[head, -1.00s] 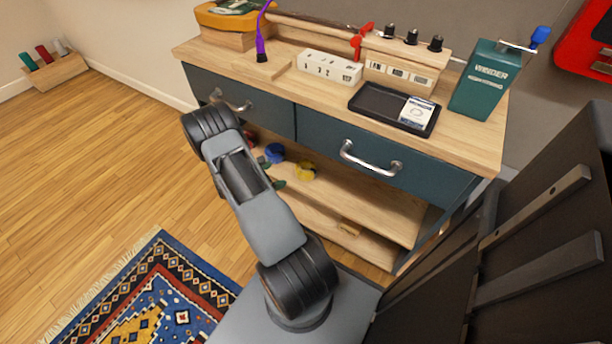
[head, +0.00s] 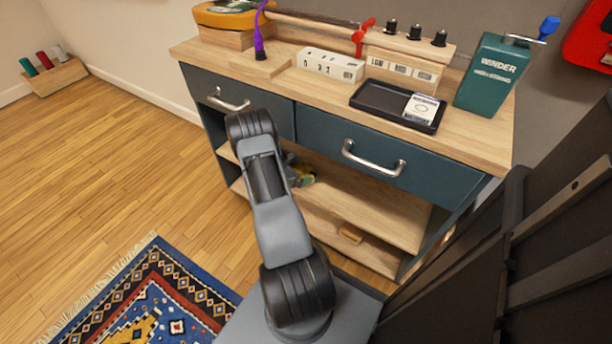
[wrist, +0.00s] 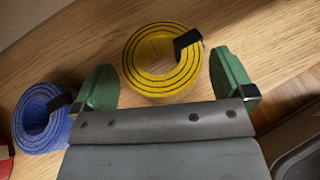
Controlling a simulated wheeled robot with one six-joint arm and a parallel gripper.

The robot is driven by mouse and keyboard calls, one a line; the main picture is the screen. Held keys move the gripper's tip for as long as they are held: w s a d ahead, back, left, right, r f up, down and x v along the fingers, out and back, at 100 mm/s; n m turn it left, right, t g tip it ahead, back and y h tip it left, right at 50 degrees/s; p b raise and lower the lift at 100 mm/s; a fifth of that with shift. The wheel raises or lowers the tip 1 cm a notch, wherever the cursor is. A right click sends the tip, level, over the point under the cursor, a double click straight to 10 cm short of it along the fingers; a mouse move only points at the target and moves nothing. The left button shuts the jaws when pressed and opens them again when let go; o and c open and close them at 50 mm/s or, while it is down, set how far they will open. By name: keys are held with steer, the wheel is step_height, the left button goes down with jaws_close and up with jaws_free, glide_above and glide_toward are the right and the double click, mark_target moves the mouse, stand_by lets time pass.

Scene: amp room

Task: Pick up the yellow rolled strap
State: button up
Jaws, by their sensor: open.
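The yellow rolled strap (wrist: 135,68) lies on a wooden shelf in the wrist view, a coiled ring with a black clip at its upper right. My gripper (wrist: 165,80) is open, with one green finger to the left of the yellow strap and one to its right. I cannot tell whether either finger touches it. My gripper is mostly hidden there.
A blue rolled strap (wrist: 38,118) with a black clip lies left of my gripper on the same shelf (wrist: 60,60). A red thing (wrist: 5,160) shows at the wrist view's left edge. The drawers with metal handles (head: 375,160) overhang the shelf.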

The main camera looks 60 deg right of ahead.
steer(key=shift+x, duration=0.8)
steer(key=c, duration=0.8)
steer(key=shift+r, duration=0.1)
